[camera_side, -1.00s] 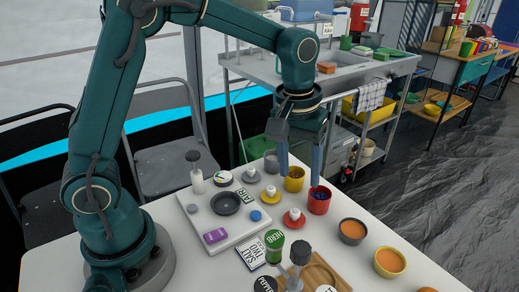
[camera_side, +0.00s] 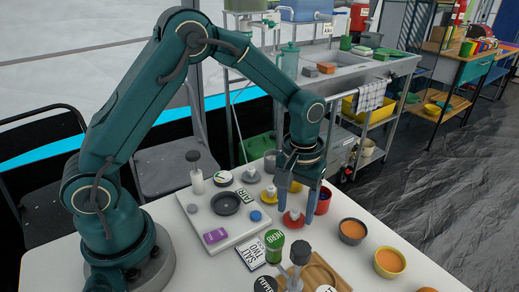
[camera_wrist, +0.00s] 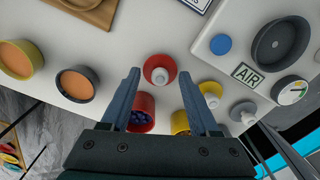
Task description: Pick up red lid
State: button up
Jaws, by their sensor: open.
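The red lid (camera_side: 289,222) with a pale knob sits on the white table, in front of the cups. It also shows in the wrist view (camera_wrist: 152,66), just ahead of my fingertips and between their lines. My gripper (camera_side: 296,222) points down over the lid, with its fingers apart and the knob seen between them. The wrist view shows the two fingers of my gripper (camera_wrist: 160,78) spread wide with nothing held. I cannot tell exactly how far the tips are above the table.
A red cup (camera_side: 323,203) with dark blue contents stands just behind. A yellow cup (camera_wrist: 180,122), a yellow lid (camera_wrist: 211,88) and a grey lid (camera_wrist: 243,108) are close by. A grey bowl (camera_side: 352,231) and a yellow bowl (camera_side: 390,263) stand right. A green jar (camera_side: 274,246) stands in front.

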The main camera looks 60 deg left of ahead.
grip_shut()
jog(key=shift+r, duration=0.1)
